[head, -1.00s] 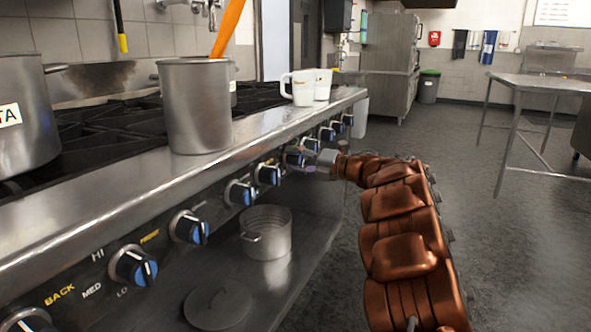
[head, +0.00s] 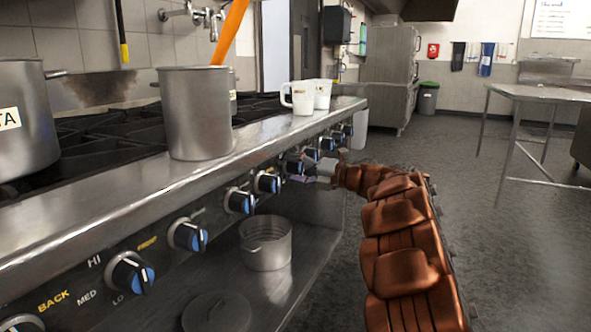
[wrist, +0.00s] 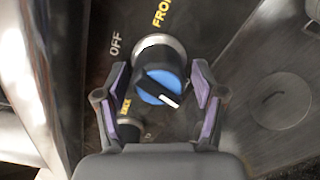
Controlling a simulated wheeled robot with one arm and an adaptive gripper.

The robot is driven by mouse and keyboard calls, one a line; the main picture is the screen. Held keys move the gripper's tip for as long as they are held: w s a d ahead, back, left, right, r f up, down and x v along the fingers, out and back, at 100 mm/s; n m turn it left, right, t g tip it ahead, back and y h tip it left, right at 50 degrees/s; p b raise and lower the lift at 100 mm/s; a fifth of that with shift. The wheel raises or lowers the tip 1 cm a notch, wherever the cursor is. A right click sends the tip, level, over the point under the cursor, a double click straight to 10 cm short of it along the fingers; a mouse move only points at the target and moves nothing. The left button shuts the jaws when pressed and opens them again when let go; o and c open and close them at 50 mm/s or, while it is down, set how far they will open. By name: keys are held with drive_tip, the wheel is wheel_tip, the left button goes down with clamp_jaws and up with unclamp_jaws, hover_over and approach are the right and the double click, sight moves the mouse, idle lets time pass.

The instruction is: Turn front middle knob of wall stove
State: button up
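The wall stove's front panel carries a row of black and blue knobs. In the wrist view one knob (wrist: 160,82) sits between the two purple-padded fingers of my gripper (wrist: 160,95). The fingers are spread, with a visible gap on each side of the knob. Its white mark points to the lower right, and the panel reads "OFF" and "FRO..." near it. In the head view my gripper (head: 308,176) is at the panel by a knob (head: 292,164) toward the far part of the row, partly covering that area.
A steel pot (head: 195,115) and white jugs (head: 303,97) stand on the stove top. A pot (head: 265,243) sits on the shelf below the knobs. A steel table (head: 540,92) stands at the right. The floor between is clear.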

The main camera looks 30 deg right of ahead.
drive_tip(key=shift+s, duration=0.1)
drive_tip(key=v, duration=1.2)
idle(0.4)
